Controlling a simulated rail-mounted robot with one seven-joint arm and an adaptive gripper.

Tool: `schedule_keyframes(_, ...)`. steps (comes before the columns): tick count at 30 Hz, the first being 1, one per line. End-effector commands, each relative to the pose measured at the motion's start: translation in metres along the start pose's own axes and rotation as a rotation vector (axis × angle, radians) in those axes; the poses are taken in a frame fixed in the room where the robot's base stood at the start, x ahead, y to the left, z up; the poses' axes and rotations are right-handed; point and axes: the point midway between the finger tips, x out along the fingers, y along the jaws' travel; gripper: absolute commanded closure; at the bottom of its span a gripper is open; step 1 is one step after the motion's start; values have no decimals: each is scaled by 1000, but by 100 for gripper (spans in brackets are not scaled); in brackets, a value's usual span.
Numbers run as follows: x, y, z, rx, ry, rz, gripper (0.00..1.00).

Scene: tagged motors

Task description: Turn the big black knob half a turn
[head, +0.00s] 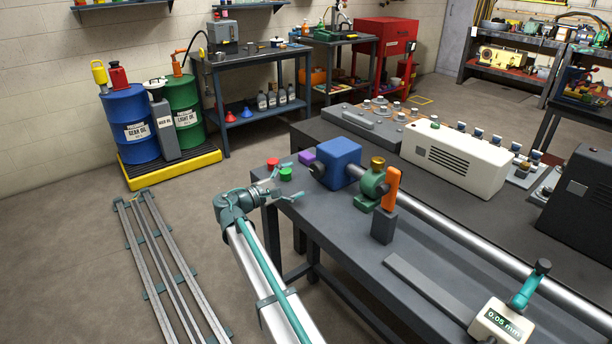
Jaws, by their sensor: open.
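A dark, round knob (317,169) sits on the left end of the blue block (340,162) on the dark workbench. It is the likeliest big black knob in view, but it is small here and its marks cannot be read. My gripper (296,180) is open with its fingers spread, at the left end of the bench. It points right, toward the knob, with a short gap between them. It looks empty. The gripper's height over the bench is hard to judge from this view.
Red (272,163) and green (286,174) buttons and a purple block (306,157) sit close to my gripper. A gauge (501,322) stands at front right.

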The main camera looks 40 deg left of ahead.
Motion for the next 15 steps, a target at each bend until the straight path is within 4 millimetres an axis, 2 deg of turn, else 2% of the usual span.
schedule_keyframes(3,-16,0,0,0,0,0,13)
schedule_keyframes(6,-25,0,0,0,0,0,13)
schedule_keyframes(15,-29,0,0,0,-1,0,13)
